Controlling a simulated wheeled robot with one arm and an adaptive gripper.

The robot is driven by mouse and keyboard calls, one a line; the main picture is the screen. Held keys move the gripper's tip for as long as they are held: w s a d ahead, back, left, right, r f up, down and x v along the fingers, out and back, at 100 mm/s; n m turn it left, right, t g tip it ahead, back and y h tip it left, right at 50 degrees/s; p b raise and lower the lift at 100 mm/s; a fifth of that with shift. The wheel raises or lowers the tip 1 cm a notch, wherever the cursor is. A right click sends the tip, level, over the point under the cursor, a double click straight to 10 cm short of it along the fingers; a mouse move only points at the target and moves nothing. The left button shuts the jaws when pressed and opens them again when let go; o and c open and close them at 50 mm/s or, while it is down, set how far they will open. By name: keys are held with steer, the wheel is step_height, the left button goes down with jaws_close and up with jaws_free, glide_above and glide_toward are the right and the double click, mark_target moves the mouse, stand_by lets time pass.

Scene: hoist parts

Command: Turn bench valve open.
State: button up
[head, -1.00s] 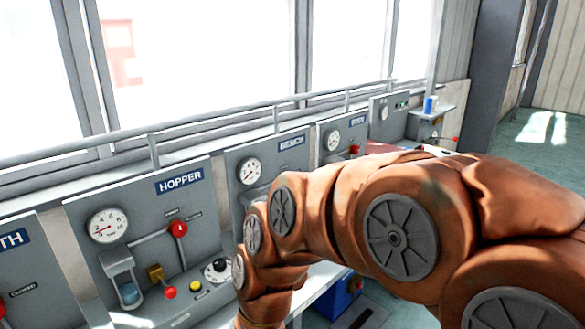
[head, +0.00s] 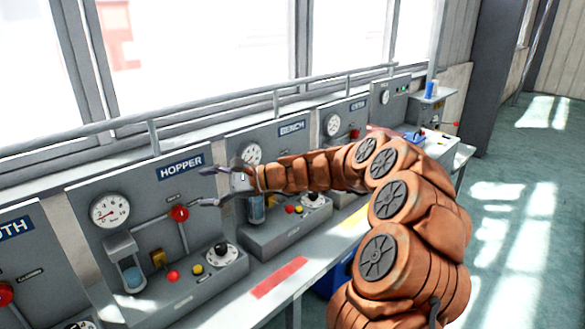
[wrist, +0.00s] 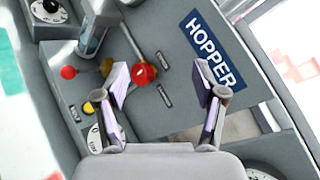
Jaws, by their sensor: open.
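The bench panel, with its blue BENCH label (head: 292,128), stands in the middle of the head view. Its round gauge (head: 251,153) shows above my arm. My arm crosses in front of this panel, and the bench valve handle is hidden behind it. My gripper (head: 206,186) is open and empty, in front of the right part of the hopper panel (head: 130,200). In the wrist view my gripper (wrist: 160,68) has its fingers spread, with the hopper's red valve knob (wrist: 145,74) showing between them. I cannot tell how far off that knob is.
The hopper's red valve knob (head: 179,213) is just left of my gripper, with its lower box and black dial (head: 222,255). A rail (head: 215,112) runs above the panels. A red strip (head: 279,277) lies on the bench ledge. Open floor (head: 515,230) is at right.

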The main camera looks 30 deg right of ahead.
steer(key=w+d+f+m+t+h, duration=0.3)
steer(key=d+m, duration=0.2)
steer(key=d, duration=0.7)
steer(key=w+d+f+m+t+h, duration=0.25)
steer(key=d+f+m, duration=0.2)
steer(key=d, duration=0.65)
steer(key=w+d+f+m+t+h, duration=0.25)
steer(key=d+m+h, duration=0.2)
steer(key=d, duration=0.75)
steer(key=w+a+y+p, duration=0.1)
steer(key=w+p, duration=0.1)
steer(key=w, duration=0.4)
steer(key=shift+w+a+m+t+p, duration=0.3)
steer(key=shift+w+a+t+p, duration=0.05)
steer(key=shift+w+t, duration=0.05)
steer(key=shift+f, duration=0.15)
steer(key=c, duration=1.1)
